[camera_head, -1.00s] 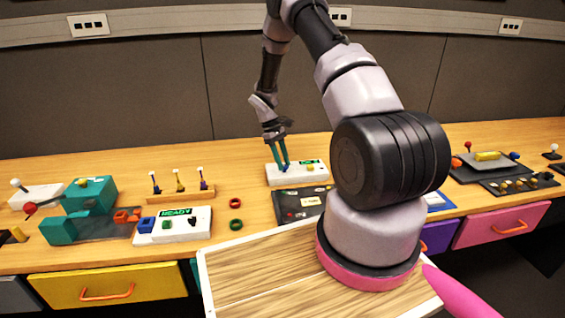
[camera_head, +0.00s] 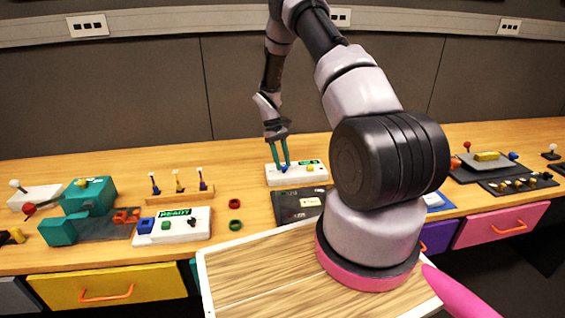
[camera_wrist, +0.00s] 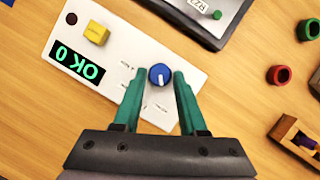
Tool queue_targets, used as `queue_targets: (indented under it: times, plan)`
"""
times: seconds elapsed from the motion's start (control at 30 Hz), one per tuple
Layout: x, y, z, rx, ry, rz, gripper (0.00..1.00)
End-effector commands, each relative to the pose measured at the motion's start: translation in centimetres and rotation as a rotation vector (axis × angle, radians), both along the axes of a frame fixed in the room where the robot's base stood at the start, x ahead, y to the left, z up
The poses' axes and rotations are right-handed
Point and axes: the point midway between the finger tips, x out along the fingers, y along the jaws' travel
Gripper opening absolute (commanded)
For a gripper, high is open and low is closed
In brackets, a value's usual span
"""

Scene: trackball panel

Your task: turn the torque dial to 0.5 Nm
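The torque dial (camera_wrist: 160,76) is a small round blue knob with a white pointer line, on a white panel (camera_wrist: 128,40). In the wrist view its pointer points down the picture, toward my gripper's palm. Small printed marks ring the dial, too small to read. My gripper (camera_wrist: 158,74) is open, its two teal fingers on either side of the dial, with a visible gap at least on the left. In the head view my gripper (camera_head: 280,166) points down at the dial (camera_head: 284,169), which the fingers partly hide.
The panel also carries a yellow button (camera_wrist: 96,33) and a display (camera_wrist: 78,65) with green characters, seemingly including OK, upside down. A dark panel (camera_wrist: 205,15) lies beside it.

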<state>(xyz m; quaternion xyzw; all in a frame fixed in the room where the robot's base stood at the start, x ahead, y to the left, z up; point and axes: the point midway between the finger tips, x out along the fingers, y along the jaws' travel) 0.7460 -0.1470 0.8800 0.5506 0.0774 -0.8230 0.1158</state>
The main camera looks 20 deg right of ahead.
Motion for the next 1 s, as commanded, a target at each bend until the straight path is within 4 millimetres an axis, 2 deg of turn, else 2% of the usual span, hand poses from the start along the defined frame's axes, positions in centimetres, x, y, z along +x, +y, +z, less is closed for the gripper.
queue_targets:
  times: [0.07, 0.37, 0.47, 0.57, 0.8, 1.0]
  plan:
    - [0.0, 0.0, 0.0, 0.000, -0.001, 0.000, 0.67]
    - [0.0, 0.0, 0.1, 0.000, 0.000, 0.000, 0.67]
    - [0.3, 0.1, 0.7, -0.001, -0.001, 0.000, 0.67]
    - [0.9, 0.2, 2.1, 0.000, -0.003, 0.000, 0.67]
    - [2.7, 0.8, 6.6, -0.001, -0.005, 0.002, 0.67]
    - [3.7, 1.1, 9.2, 0.000, -0.002, 0.001, 0.67]
